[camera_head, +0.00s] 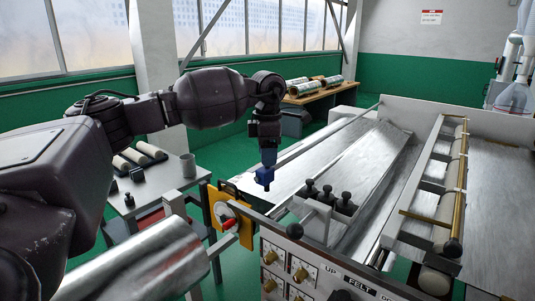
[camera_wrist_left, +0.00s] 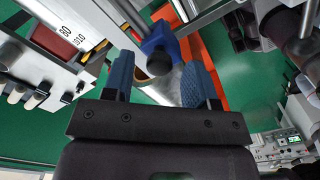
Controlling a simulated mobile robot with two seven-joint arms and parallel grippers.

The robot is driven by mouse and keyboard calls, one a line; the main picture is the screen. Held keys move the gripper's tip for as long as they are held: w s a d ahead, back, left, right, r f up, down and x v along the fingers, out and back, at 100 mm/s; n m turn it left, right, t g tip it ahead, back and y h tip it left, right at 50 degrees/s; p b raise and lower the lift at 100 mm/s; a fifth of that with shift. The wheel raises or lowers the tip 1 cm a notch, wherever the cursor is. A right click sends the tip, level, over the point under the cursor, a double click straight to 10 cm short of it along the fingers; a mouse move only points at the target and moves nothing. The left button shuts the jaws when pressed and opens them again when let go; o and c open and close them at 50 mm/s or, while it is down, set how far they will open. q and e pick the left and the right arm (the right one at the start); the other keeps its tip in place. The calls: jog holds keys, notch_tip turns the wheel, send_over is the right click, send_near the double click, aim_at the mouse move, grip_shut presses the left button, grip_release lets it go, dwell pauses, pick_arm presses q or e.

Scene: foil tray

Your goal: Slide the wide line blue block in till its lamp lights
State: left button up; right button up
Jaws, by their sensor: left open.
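A blue block (camera_head: 264,177) with a dark knob stands at the near left end of the machine's metal bed. In the left wrist view the blue block (camera_wrist_left: 158,42) lies ahead of the fingers, roughly between their tips in the picture. My left gripper (camera_head: 268,158) points down just above the block in the head view. In the left wrist view my left gripper (camera_wrist_left: 158,80) is open, its two blue-padded fingers apart with nothing held. I cannot tell whether a fingertip touches the block. I cannot make out the block's lamp. My right gripper is not in view.
Black knobs (camera_head: 327,193) stand on the bed right of the block. A yellow plate (camera_head: 217,205) with a red-tipped lever is at the near left. A brass-edged roller frame (camera_head: 447,185) is at right. A side table (camera_head: 150,187) holds rollers and a cup (camera_head: 188,165).

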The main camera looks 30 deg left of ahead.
pick_arm(q)
jog(key=shift+f, duration=0.3)
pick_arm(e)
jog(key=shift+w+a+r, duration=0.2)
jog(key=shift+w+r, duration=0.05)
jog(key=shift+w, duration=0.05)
pick_arm(q)
jog(key=shift+c, duration=0.4)
jog(key=c, duration=0.7)
grip_shut()
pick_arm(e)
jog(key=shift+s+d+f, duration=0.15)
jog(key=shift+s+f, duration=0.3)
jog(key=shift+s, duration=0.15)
pick_arm(q)
jog(key=shift+r, duration=0.1)
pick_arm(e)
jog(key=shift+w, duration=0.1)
